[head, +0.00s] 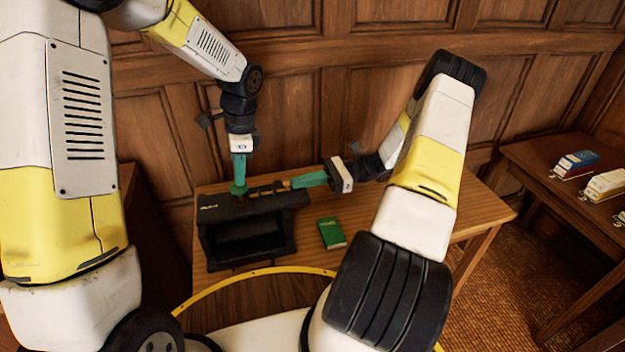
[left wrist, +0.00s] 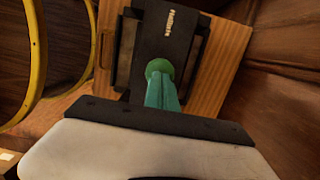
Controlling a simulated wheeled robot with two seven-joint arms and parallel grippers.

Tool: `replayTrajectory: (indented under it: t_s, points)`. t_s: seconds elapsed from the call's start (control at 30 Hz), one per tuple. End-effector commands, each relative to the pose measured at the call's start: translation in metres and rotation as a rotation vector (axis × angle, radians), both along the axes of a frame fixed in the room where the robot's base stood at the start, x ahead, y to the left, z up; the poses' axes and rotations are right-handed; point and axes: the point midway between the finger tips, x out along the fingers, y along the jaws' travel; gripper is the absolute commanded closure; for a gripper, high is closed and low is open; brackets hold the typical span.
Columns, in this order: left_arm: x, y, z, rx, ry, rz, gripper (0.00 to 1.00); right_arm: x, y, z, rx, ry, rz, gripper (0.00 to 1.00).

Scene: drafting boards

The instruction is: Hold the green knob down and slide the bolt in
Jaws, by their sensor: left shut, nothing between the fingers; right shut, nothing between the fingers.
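A black box-like fixture (head: 247,252) with an open front stands on the wooden table; its dark top also shows in the left wrist view (left wrist: 172,32). The green knob (head: 238,188) sits on top of it, and shows as a round green disc in the left wrist view (left wrist: 159,68). My left gripper (head: 239,180) is shut, points down and its tips are at the knob, seemingly touching it. A brass-coloured bolt (head: 268,188) lies along the fixture's top, right of the knob. My right gripper (head: 294,183) is shut, points left, with its tips at the bolt's right end.
A green book (head: 331,233) lies on the table (head: 385,240) right of the fixture. A side table (head: 560,205) at the right holds several model vehicles (head: 577,163). Wood panelling stands close behind. The table's right part is clear.

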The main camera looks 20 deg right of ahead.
Motion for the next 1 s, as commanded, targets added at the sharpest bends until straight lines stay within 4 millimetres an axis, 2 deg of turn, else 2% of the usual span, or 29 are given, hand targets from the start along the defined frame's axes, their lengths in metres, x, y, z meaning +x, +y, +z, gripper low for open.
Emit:
replayTrajectory:
  t_s: [0.03, 0.33, 0.6, 0.87, 1.0]
  points:
    - [-0.003, 0.004, -0.009, 0.006, 0.015, 0.001, 1.00, 0.000, 0.001, 0.000, 0.000, 0.000, 0.000, 1.00]
    - [-0.003, 0.004, -0.009, 0.006, 0.015, 0.001, 1.00, 0.000, 0.002, 0.000, 0.000, 0.000, 0.001, 1.00]
    - [-0.003, 0.004, -0.009, 0.006, 0.015, 0.001, 1.00, 0.000, 0.026, 0.000, 0.002, 0.001, 0.002, 1.00]
    - [-0.003, 0.003, -0.009, 0.005, 0.015, 0.000, 1.00, 0.000, 0.027, 0.000, 0.003, 0.001, 0.005, 1.00]
    - [-0.004, 0.002, -0.009, 0.004, 0.015, 0.000, 1.00, 0.000, 0.021, 0.000, 0.003, 0.000, 0.004, 1.00]
